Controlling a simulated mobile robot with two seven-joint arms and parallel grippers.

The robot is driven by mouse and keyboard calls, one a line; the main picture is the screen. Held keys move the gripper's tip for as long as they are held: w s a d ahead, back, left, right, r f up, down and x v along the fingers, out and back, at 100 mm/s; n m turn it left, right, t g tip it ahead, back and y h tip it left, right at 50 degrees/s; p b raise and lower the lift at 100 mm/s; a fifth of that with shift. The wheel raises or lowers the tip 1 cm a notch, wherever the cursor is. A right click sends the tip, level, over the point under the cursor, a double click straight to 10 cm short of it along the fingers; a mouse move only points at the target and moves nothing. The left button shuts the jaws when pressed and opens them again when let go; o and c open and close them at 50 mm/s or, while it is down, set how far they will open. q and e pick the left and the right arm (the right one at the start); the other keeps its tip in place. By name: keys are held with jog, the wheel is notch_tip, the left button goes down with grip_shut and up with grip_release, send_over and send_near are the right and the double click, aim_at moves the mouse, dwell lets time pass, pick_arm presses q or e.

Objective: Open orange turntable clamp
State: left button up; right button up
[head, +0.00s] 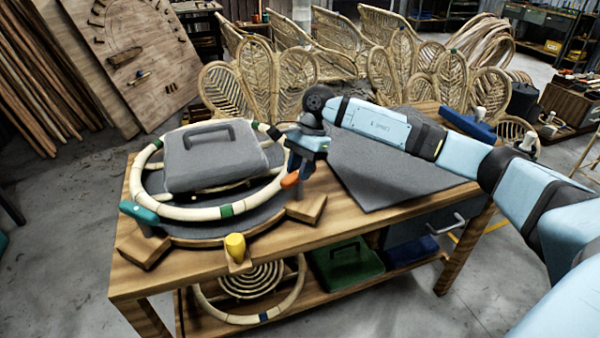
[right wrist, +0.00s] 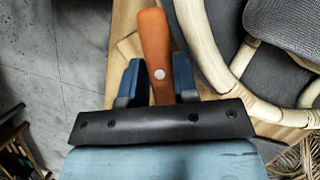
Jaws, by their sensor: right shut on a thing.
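The orange turntable clamp (head: 290,180) is at the right side of the round turntable (head: 262,215), beside the rattan ring (head: 190,213). Its orange handle also shows in the right wrist view (right wrist: 153,38), running between my blue fingers with a pale pivot spot on it. My right gripper (head: 297,168) comes in from the right and is shut on the orange clamp handle; it also shows in the right wrist view (right wrist: 157,82). A teal clamp (head: 139,212) and a yellow clamp (head: 235,246) stand at the left and front. My left gripper is not in view.
A grey block with a handle (head: 215,160) lies inside the ring. A grey mat (head: 385,165) covers the bench's right part, under my right arm. Blue tools (head: 468,124) lie at the bench's far right corner. Rattan chair backs (head: 290,85) stand behind.

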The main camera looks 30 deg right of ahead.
jog(key=shift+f+n+g+b, duration=0.1)
jog(key=shift+n+g+b, duration=0.35)
jog(key=shift+n, duration=0.75)
pick_arm(q)
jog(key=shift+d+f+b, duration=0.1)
jog(key=shift+b, duration=0.2)
pick_arm(e)
jog(key=shift+n+h, duration=0.3)
jog(key=shift+n, duration=0.4)
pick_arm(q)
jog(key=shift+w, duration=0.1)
pick_arm(e)
jog(key=shift+g, duration=0.25)
jog(key=o, duration=0.9)
jog(key=shift+w+d+r, duration=0.15)
jog(key=shift+r, duration=0.45)
pick_arm(q)
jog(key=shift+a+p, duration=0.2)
jog(key=shift+p, duration=0.75)
pick_arm(e)
jog(key=v, duration=1.2)
jog(key=shift+w+r, duration=0.1)
jog(key=shift+r, duration=0.25)
